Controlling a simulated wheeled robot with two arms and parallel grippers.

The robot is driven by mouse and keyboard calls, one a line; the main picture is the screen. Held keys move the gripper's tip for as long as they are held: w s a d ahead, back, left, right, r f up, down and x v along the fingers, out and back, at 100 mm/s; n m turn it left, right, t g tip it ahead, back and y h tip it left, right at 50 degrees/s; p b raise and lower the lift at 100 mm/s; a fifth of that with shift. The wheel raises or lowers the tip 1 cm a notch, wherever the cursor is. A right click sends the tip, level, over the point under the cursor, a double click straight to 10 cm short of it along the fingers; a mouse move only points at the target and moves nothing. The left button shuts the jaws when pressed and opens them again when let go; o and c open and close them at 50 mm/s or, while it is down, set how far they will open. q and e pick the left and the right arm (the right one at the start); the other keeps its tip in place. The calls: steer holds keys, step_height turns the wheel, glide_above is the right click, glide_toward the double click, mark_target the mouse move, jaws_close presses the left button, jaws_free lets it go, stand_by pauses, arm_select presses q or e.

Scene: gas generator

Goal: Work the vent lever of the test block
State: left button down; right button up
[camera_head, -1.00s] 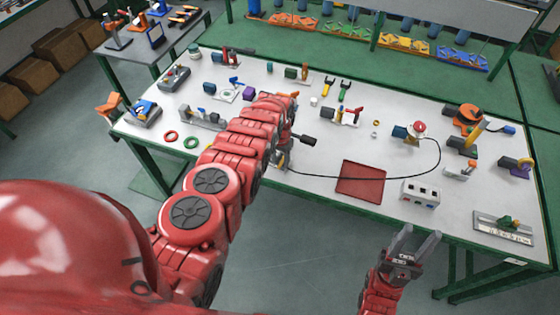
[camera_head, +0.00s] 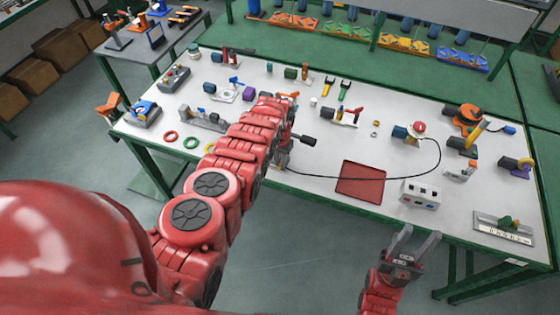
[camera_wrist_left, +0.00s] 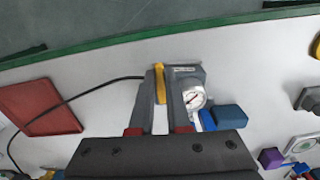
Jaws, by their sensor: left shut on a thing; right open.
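In the left wrist view, the test block (camera_wrist_left: 197,74) is a grey block with a white round gauge (camera_wrist_left: 193,98) and a blue fitting (camera_wrist_left: 229,119) beside it. A yellow lever (camera_wrist_left: 160,84) stands at its left side. My left gripper (camera_wrist_left: 165,92) is shut on the yellow lever, with a finger on each side. In the head view, my left forearm hides most of the block and the gripper. My right gripper (camera_head: 412,243) is open and empty, in front of the table's near edge.
A white socket box (camera_head: 420,193) stands right of the tray. Rings (camera_head: 171,135), small valves and fittings lie around the white table (camera_head: 325,205).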

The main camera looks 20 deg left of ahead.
arm_select(q)
steer(key=n, duration=0.1)
steer(key=d+n+b, duration=0.1)
steer(key=n, duration=0.1)
steer(key=shift+d+f+n, duration=0.1)
steer(key=shift+f+n, duration=0.05)
steer(key=shift+n, duration=0.15)
steer(key=n+b, duration=0.2)
steer(key=d+n+b, duration=0.1)
steer(key=shift+w+f+n, duration=0.1)
steer(key=shift+w+n, duration=0.15)
steer(key=shift+n, duration=0.05)
steer(key=shift+w+d+n+b, duration=0.2)
steer(key=shift+d+n+b, duration=0.1)
steer(key=shift+n+b, duration=0.5)
steer(key=n+b, duration=0.2)
steer(key=w+n+b, duration=0.1)
steer(key=n+b, duration=0.1)
steer(key=d+n+b, duration=0.1)
steer(key=n+b, duration=0.1)
steer(key=shift+w, duration=0.3)
steer(key=shift+w+r+n+b, duration=0.1)
steer(key=shift+w+n+b, duration=0.1)
steer(key=shift+n+b, duration=0.5)
steer(key=shift+w+r+n+b, duration=0.1)
steer(key=shift+w+n+b, duration=0.05)
steer(key=shift+n+b, duration=0.55)
steer(key=c, duration=0.9)
jaws_free()
